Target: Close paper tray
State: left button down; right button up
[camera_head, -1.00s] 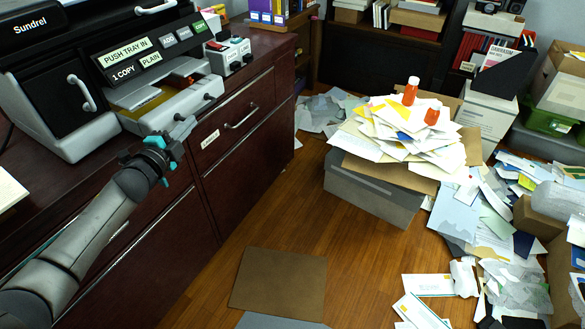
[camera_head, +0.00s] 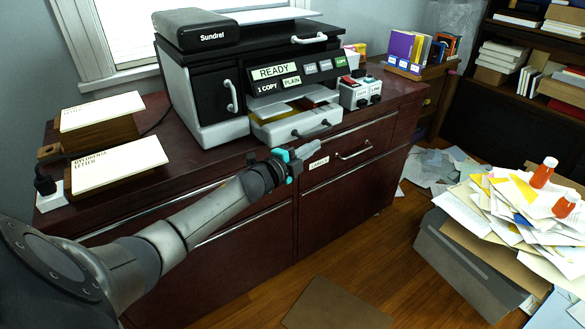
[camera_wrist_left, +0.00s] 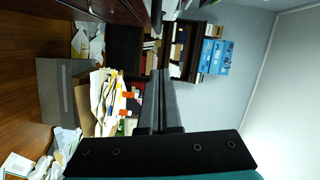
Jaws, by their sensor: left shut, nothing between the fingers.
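The black and grey printer (camera_head: 205,98) stands on the dark wooden cabinet. Its display (camera_head: 274,72) reads "READY". The light grey paper tray (camera_head: 272,136) is at the printer's lower front, with small dark knobs on its face and yellowish paper showing above it. My left gripper (camera_head: 308,151) is shut and empty, just in front of and below the tray front in the picture; a small gap seems to separate them. In the left wrist view its closed fingers (camera_wrist_left: 160,90) point away with nothing between them. My right gripper is not in view.
A small grey box with switches (camera_head: 360,95) stands right of the tray. Two wooden boxes topped with paper, one of them the nearer box (camera_head: 118,163), stand left on the cabinet. A paper-heaped grey box (camera_head: 460,262) stands on the floor at right. Floor before the cabinet is partly free.

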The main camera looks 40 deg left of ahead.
pick_arm(q)
jog(key=s+a+p, duration=0.1)
jog(key=s+p, duration=0.1)
jog(key=s, duration=0.8)
jog(key=shift+r+p, duration=0.2)
jog(key=shift+p, duration=0.1)
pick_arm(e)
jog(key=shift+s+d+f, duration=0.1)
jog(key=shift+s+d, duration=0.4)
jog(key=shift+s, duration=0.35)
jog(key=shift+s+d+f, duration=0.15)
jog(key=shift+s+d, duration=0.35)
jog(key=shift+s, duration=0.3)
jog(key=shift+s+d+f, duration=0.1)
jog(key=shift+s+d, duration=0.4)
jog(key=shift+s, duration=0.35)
pick_arm(q)
jog(key=shift+a, duration=0.1)
